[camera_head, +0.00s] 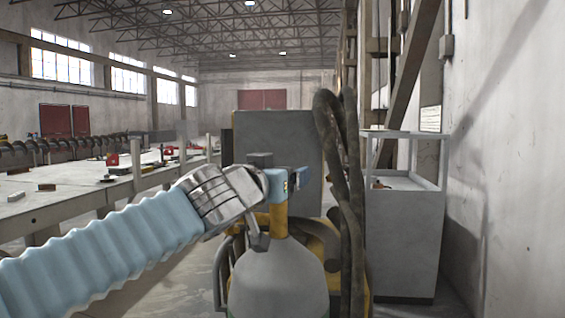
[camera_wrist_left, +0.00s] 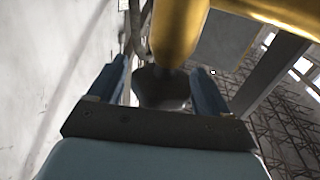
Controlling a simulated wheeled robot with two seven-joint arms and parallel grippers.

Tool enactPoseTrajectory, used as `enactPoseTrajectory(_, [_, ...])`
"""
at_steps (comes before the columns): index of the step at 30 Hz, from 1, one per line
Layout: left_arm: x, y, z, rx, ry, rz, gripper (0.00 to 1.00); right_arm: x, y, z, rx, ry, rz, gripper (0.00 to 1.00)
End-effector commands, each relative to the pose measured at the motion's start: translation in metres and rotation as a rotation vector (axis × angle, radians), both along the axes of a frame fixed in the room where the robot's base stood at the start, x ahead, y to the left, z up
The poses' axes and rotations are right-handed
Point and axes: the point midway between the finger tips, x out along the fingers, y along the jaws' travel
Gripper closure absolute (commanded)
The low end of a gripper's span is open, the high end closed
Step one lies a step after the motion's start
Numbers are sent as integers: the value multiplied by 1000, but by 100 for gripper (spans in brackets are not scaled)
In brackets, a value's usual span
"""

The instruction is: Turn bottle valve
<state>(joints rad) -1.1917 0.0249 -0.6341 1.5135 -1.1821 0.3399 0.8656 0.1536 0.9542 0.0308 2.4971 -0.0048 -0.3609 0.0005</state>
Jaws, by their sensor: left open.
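A grey gas bottle (camera_head: 276,278) stands upright at the lower middle of the head view. Its yellow-brass valve (camera_head: 278,218) rises from its neck, partly hidden by my left gripper (camera_head: 300,182). My left arm reaches in from the left, and the gripper is at the valve's height, over the bottle top. In the left wrist view the blue fingers of my left gripper (camera_wrist_left: 158,68) are spread apart. A dark rounded knob (camera_wrist_left: 160,90) shows between them, beneath the brass valve body (camera_wrist_left: 180,28). I cannot tell whether the fingers touch it. My right gripper is not in view.
Thick dark hoses (camera_head: 345,165) hang just right of the bottle. A grey cabinet (camera_head: 278,135) stands behind it, and a grey cart (camera_head: 403,240) stands at right by the wall. A long workbench (camera_head: 60,205) with loose parts runs along the left.

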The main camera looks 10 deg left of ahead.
Motion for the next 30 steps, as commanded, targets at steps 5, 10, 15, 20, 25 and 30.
enactPoseTrajectory(5, [8, -2, 0, 0, 0, 0, 21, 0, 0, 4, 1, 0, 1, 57])
enactPoseTrajectory(10, [8, -2, -1, 0, 0, 0, 21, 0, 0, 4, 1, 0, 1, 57])
enactPoseTrajectory(15, [8, -2, -1, 0, 0, 0, 41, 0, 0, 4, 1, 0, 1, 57])
enactPoseTrajectory(20, [8, -2, 0, 0, -1, 0, 66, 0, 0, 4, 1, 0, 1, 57])
enactPoseTrajectory(25, [7, -1, 1, -1, -4, 0, 75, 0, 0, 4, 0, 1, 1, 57])
enactPoseTrajectory(30, [7, -1, 0, -2, -6, 13, 75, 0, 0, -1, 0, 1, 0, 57])
